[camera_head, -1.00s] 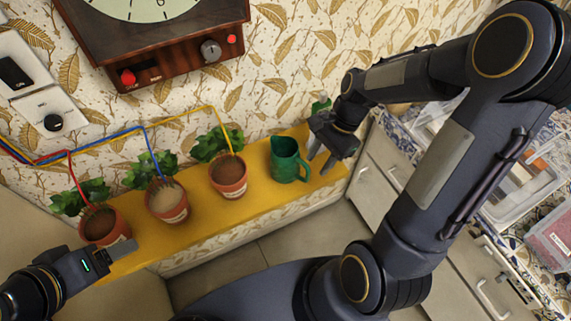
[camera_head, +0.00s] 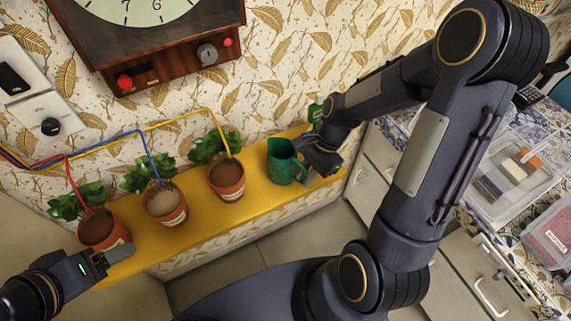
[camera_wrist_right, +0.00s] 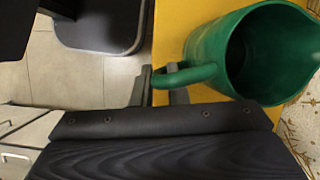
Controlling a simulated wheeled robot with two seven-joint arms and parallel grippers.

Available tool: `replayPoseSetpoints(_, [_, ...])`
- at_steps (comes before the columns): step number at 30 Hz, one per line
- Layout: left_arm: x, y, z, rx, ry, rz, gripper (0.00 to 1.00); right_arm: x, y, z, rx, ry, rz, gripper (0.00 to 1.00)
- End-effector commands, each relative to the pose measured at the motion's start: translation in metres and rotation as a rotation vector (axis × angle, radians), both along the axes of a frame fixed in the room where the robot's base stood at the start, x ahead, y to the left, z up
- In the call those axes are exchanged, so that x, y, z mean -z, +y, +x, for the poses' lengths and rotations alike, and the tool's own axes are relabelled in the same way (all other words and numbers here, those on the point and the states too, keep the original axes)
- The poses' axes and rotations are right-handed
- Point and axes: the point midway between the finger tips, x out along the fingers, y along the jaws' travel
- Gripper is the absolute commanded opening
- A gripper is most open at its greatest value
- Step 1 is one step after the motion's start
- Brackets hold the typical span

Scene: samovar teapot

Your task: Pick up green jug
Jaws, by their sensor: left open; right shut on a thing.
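The green jug (camera_head: 284,162) stands upright on the yellow shelf (camera_head: 262,202), at the right of the potted plants. My right gripper (camera_head: 312,165) is at the jug's right side, shut on its handle. In the right wrist view the jug (camera_wrist_right: 262,50) shows its open mouth, and its handle (camera_wrist_right: 184,76) passes between the fingers of the gripper (camera_wrist_right: 165,86). My left gripper (camera_head: 112,258) is open and empty at the lower left, near the leftmost pot.
Three potted plants stand on the shelf: left (camera_head: 103,230), middle (camera_head: 166,204) and right (camera_head: 227,178). Coloured tubes run to them along the wall. A wooden clock (camera_head: 150,45) hangs above. Drawers and a counter with clear boxes (camera_head: 515,175) are at the right.

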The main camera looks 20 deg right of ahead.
Motion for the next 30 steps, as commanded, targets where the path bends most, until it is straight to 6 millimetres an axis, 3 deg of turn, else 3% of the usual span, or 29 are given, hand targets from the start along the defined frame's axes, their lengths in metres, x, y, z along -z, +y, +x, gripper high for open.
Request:
replayPoseSetpoints(17, [0.000,0.000,0.000,0.000,0.000,0.000,0.72,-0.003,0.000,0.000,0.000,0.001,0.000,0.00])
replayPoseSetpoints(30, [-0.003,0.000,0.000,0.000,0.000,0.000,0.72,-0.036,-0.001,-0.003,0.000,-0.004,-0.001,0.00])
